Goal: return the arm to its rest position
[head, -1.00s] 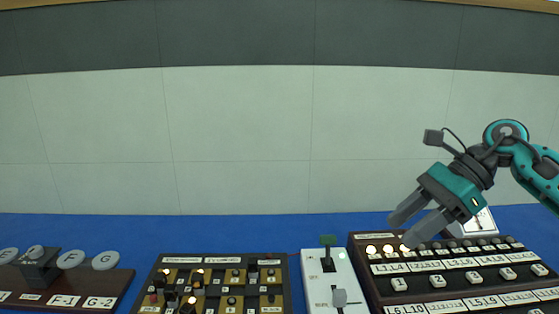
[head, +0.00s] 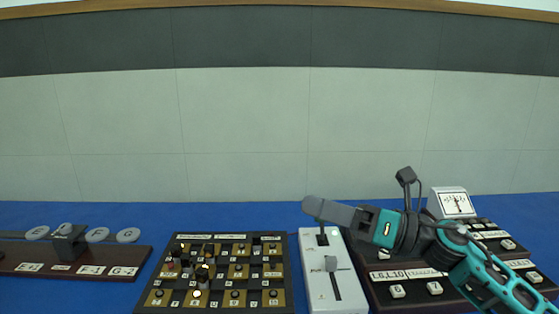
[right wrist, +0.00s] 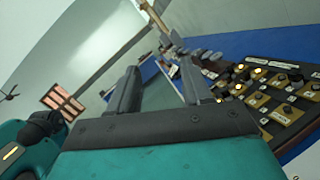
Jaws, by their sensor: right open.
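My right arm comes in from the lower right in the head view. Its gripper (head: 312,206) points left, above the top end of the white slider panel, and hides part of that panel's upper switch. In the right wrist view the gripper's two fingers (right wrist: 155,88) stand apart with nothing between them. My left gripper is in neither view.
Below the gripper stands the white slider panel (head: 320,285). Left of it are a knob board (head: 232,251) and a brown board with round discs (head: 135,255). A dark button console (head: 380,297) and a dial meter (head: 453,203) lie at the right, partly behind my arm.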

